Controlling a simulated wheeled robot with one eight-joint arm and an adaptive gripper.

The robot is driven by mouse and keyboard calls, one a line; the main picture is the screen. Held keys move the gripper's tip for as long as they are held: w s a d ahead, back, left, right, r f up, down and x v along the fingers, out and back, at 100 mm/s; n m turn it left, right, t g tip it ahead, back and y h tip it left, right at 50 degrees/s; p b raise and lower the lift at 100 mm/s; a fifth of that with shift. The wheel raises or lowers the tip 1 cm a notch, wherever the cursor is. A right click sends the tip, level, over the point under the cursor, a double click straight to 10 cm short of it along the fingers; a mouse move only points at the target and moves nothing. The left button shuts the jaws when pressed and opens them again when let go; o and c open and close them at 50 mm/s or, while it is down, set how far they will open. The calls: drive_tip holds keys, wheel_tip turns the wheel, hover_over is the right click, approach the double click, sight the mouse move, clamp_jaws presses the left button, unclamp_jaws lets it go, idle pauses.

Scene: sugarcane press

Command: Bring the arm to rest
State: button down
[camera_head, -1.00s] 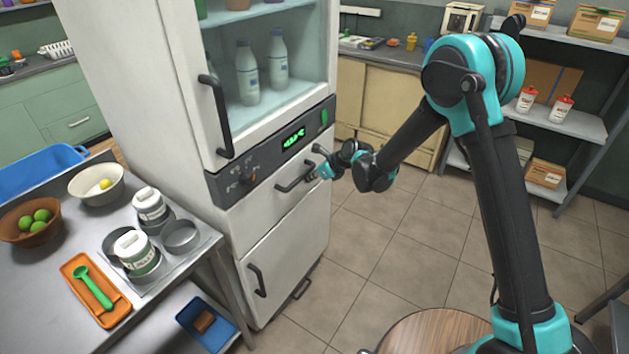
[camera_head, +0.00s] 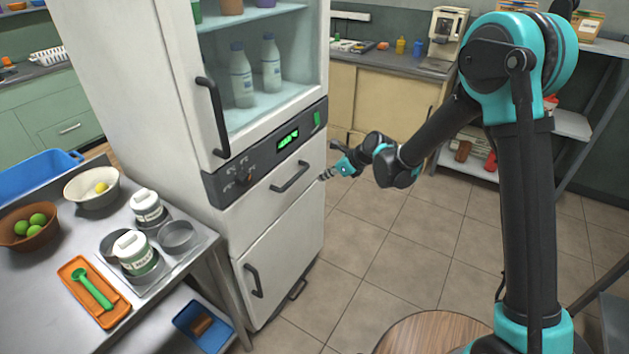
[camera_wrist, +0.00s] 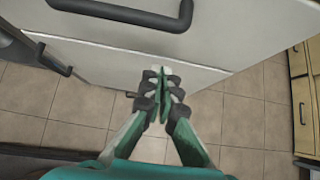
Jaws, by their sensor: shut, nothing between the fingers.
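My gripper (camera_head: 325,175) is at the right edge of the white fridge (camera_head: 270,215), beside its drawer, in the head view. The drawer handle (camera_head: 290,177) is to its left and apart from it. In the wrist view my gripper (camera_wrist: 163,82) has its fingers together with nothing between them. The drawer handle also shows at the top of the wrist view (camera_wrist: 125,14), beyond the fingertips. My arm is bent, with its elbow raised at the upper right of the head view.
A metal table (camera_head: 50,295) with bowls, two white jars and an orange tray (camera_head: 93,291) stands at the left. Glass-doored shelves hold bottles (camera_head: 242,75). Open tiled floor (camera_head: 420,235) lies right of the fridge. A round wooden top (camera_head: 425,333) is at the front.

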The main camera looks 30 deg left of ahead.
drive_tip(key=d+r+n+t+h, duration=0.1)
drive_tip(key=d+r+n, duration=0.15)
drive_tip(key=d, duration=0.75)
drive_tip(key=d+r+n+t+h, duration=0.1)
drive_tip(key=d+r+n+h, duration=0.15)
drive_tip(key=d, duration=0.85)
drive_tip(key=d+r+n+t, duration=0.15)
drive_tip(key=d+n, duration=0.25)
drive_tip(key=d, duration=0.6)
drive_tip(key=s+d+f+n+h, duration=0.1)
drive_tip(key=s+d+n, duration=0.2)
drive_tip(key=s+d, duration=0.2)
drive_tip(key=s+d+f+n+h, duration=0.1)
drive_tip(key=s+d, duration=0.4)
drive_tip(key=d, duration=0.6)
drive_tip(key=s+d+f+n+h, duration=0.1)
drive_tip(key=s+d+n+h, duration=0.2)
drive_tip(key=s+d+n, duration=0.2)
drive_tip(key=d, duration=0.3)
drive_tip(key=shift+s+f+n, duration=0.15)
drive_tip(key=shift+s+n, duration=0.15)
drive_tip(key=shift+n, duration=0.1)
drive_tip(key=shift+h, duration=0.25)
